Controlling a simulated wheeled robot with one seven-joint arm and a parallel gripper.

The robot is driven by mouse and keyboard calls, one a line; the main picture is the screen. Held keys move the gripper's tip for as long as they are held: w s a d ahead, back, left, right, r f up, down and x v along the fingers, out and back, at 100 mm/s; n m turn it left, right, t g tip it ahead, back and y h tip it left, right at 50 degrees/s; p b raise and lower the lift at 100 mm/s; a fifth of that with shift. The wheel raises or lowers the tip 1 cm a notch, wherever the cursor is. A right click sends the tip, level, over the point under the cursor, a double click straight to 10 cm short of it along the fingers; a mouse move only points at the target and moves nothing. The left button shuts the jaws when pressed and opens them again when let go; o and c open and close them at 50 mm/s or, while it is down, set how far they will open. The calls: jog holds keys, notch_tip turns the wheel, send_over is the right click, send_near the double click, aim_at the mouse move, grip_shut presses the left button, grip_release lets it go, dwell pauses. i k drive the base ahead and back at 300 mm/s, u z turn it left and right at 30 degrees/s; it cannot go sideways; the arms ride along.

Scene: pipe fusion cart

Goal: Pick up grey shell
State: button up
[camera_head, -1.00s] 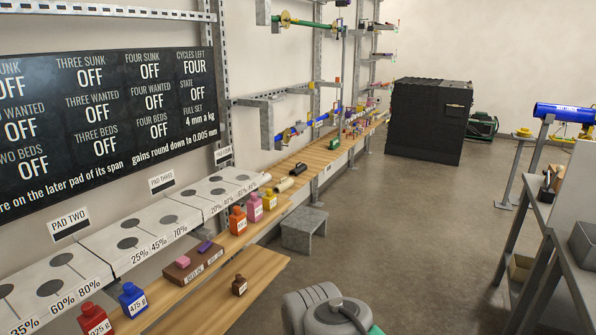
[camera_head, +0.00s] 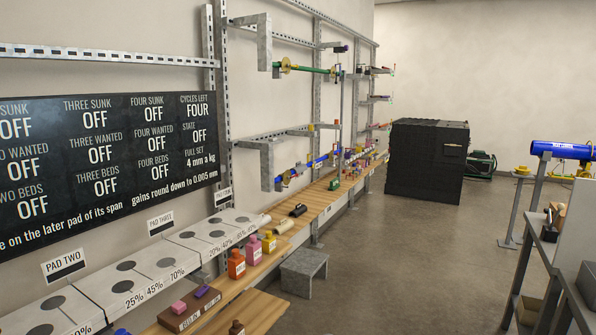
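I cannot make out for certain which thing is the grey shell. On the wooden shelf along the left wall lie a dark, short cylindrical piece (camera_head: 298,210) and a cream tube (camera_head: 284,226) beside it. Farther along the shelf are several small coloured parts (camera_head: 355,160), too small to tell apart. My gripper is not in this view, so what it holds does not show.
Weight-like bottles, orange (camera_head: 236,264), pink (camera_head: 253,249) and yellow (camera_head: 269,243), stand on the near shelf by the white pads (camera_head: 155,262). A grey step (camera_head: 304,272) stands below. A black cabinet (camera_head: 427,160) is at the back. The middle floor is clear.

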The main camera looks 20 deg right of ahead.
aim_at(299, 168)
jog(key=z, duration=1.35)
jog(key=i, duration=5.8)
jog(key=u, duration=4.15)
